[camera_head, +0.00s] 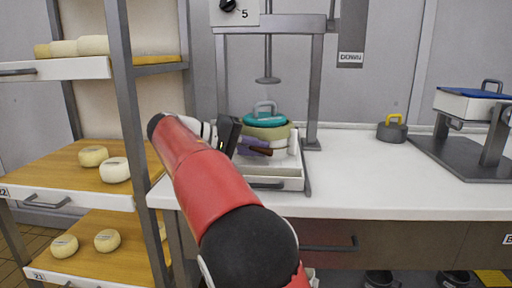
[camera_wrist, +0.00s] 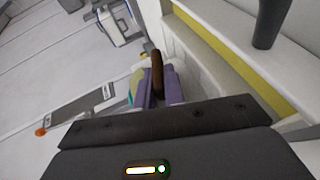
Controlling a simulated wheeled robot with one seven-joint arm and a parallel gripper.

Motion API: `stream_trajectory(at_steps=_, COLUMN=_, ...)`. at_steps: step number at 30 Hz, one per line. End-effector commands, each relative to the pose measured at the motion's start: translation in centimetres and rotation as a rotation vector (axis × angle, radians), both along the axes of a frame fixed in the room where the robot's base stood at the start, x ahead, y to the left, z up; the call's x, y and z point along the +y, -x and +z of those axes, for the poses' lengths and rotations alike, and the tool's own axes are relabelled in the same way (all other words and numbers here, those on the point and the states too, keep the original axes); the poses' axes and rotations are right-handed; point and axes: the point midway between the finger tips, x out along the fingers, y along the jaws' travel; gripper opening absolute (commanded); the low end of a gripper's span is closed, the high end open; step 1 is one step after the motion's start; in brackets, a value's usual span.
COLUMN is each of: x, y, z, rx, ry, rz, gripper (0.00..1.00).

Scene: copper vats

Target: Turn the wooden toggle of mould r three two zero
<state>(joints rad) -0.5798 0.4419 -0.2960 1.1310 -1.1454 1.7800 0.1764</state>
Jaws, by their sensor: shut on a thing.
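The brown wooden toggle (camera_head: 262,151) sticks out from the front of a stack of moulds in the press. The stack has a teal lid (camera_head: 265,119) with a grey handle, an olive mould (camera_head: 266,132) and a lilac part (camera_head: 279,143) below. No mould number is readable. My gripper (camera_head: 251,150) is at the front left of the stack, its purple fingers closed about the toggle. In the wrist view the toggle (camera_wrist: 157,72) stands between the two fingers of my gripper (camera_wrist: 160,80). The gripped part of the toggle is partly hidden by the fingers.
A shelf rack (camera_head: 128,120) with pale cheeses is close on the left. The white worktop (camera_head: 370,185) is clear to the right, up to a grey weight (camera_head: 391,132) and a tilting stand (camera_head: 470,155).

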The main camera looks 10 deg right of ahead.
Motion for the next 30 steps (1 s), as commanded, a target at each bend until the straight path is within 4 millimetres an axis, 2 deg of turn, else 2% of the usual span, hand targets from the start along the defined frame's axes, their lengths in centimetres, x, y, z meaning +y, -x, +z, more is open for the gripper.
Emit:
stream_trajectory(at_steps=8, x=-0.02, y=0.01, z=-0.05, rx=0.019, ry=0.064, rz=-0.001, gripper=0.00)
stream_trajectory(at_steps=21, x=-0.01, y=0.01, z=-0.06, rx=0.022, ry=0.071, rz=-0.001, gripper=0.00)
stream_trajectory(at_steps=22, x=-0.01, y=0.01, z=-0.06, rx=0.022, ry=0.070, rz=-0.001, gripper=0.13)
stream_trajectory(at_steps=26, x=-0.02, y=0.01, z=-0.07, rx=0.022, ry=0.070, rz=-0.001, gripper=0.30)
stream_trajectory(at_steps=30, x=-0.02, y=0.01, z=-0.09, rx=0.022, ry=0.070, rz=-0.001, gripper=0.33)
